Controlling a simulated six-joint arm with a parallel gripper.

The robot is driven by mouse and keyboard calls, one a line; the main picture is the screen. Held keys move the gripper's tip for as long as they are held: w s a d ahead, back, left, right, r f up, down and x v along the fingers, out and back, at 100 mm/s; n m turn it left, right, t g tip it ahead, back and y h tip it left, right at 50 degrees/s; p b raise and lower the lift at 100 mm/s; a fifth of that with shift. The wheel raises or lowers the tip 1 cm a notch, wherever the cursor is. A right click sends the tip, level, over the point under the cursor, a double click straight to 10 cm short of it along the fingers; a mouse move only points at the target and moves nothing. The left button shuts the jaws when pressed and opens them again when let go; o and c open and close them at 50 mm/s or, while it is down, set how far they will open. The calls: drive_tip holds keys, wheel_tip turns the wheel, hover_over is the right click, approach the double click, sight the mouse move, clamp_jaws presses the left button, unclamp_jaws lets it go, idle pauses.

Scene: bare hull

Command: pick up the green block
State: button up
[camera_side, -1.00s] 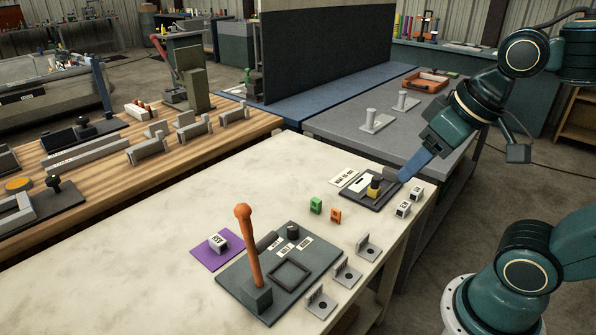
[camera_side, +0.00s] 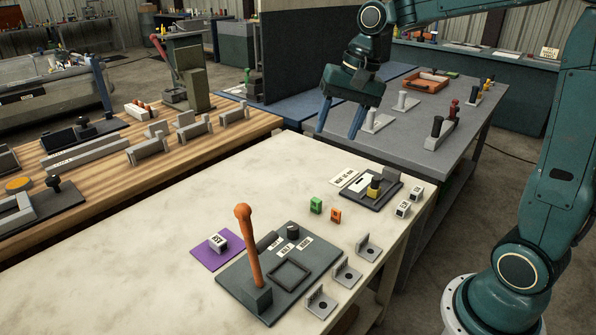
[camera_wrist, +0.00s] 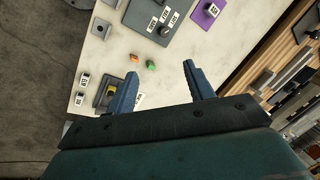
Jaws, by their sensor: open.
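The green block (camera_side: 316,205) stands on the pale table top (camera_side: 150,255), just left of a similar orange block (camera_side: 336,215). In the wrist view the green block (camera_wrist: 150,65) lies beyond the fingertips, between their lines, with the orange block (camera_wrist: 134,59) to its left. My gripper (camera_side: 339,137) is open and empty, with two blue fingers pointing down. It is raised in the air and apart from the green block. The fingers also show in the wrist view (camera_wrist: 160,72), spread wide.
A dark plate with an upright orange lever (camera_side: 248,245) stands in front, beside a purple mat (camera_side: 205,256). A dark tray with a yellow-and-black knob (camera_side: 374,187) and labelled cubes (camera_side: 403,209) lie to the right of the blocks. Grey brackets (camera_side: 347,275) line the right edge. The left table top is clear.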

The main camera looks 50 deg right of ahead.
drive_tip(key=w+d+f+m+g+y, duration=0.1)
drive_tip(key=w+d+f+m, duration=0.4)
drive_tip(key=w+d+f, duration=0.25)
drive_tip(key=m+g+y, duration=0.1)
drive_tip(key=m+y, duration=0.1)
drive_tip(key=m, duration=0.2)
approach(317, 199)
wheel_tip(317, 199, up, 3)
drive_tip(key=shift+w+d, duration=0.2)
drive_tip(key=shift+d, duration=0.15)
drive_tip(key=shift+x, duration=4.25)
drive_tip(key=shift+s, duration=0.1)
drive_tip(key=shift+d+x, duration=0.2)
drive_tip(key=shift+x, duration=2.4)
drive_tip(key=shift+s, duration=0.15)
drive_tip(key=c, duration=1)
